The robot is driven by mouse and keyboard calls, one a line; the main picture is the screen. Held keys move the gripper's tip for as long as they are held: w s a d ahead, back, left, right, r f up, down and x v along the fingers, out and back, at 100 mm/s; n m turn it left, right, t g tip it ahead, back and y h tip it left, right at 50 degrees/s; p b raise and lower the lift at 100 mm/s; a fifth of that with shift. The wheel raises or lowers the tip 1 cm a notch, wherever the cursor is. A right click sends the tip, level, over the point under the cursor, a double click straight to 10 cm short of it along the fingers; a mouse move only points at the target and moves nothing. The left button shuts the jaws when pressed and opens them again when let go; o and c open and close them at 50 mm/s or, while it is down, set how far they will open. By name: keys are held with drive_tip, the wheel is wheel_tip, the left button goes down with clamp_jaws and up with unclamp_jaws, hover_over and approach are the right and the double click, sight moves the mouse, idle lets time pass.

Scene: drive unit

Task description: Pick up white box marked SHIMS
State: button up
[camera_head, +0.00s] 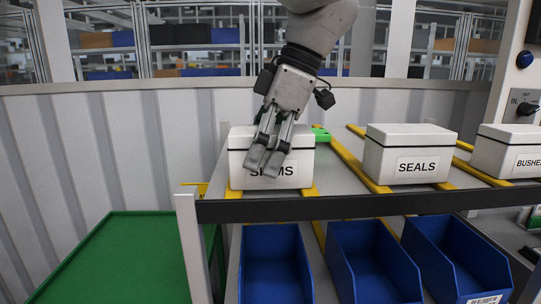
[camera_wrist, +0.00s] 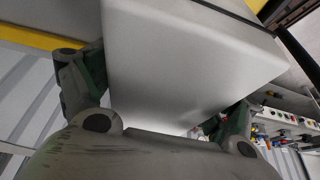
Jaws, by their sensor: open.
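The white box marked SHIMS (camera_head: 304,160) sits on the left end of the grey shelf, on yellow rails. My gripper (camera_head: 263,166) is in front of and over it in the head view, and its fingers cover the middle letters of the label. In the wrist view the white box (camera_wrist: 180,65) fills the space between the two spread fingers of my gripper (camera_wrist: 160,105). The gripper is open. I cannot tell whether either finger touches the box.
White boxes marked SEALS (camera_head: 388,148) and BUSHES (camera_head: 505,148) stand to the right on the shelf (camera_head: 350,206). Several blue bins (camera_head: 276,270) sit below the shelf edge. A green surface (camera_head: 125,255) lies lower left. A small green item (camera_head: 321,134) is behind the SHIMS box.

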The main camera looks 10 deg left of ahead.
drive_tip(key=shift+f, duration=0.2)
idle(0.6)
drive_tip(key=c, duration=1.2)
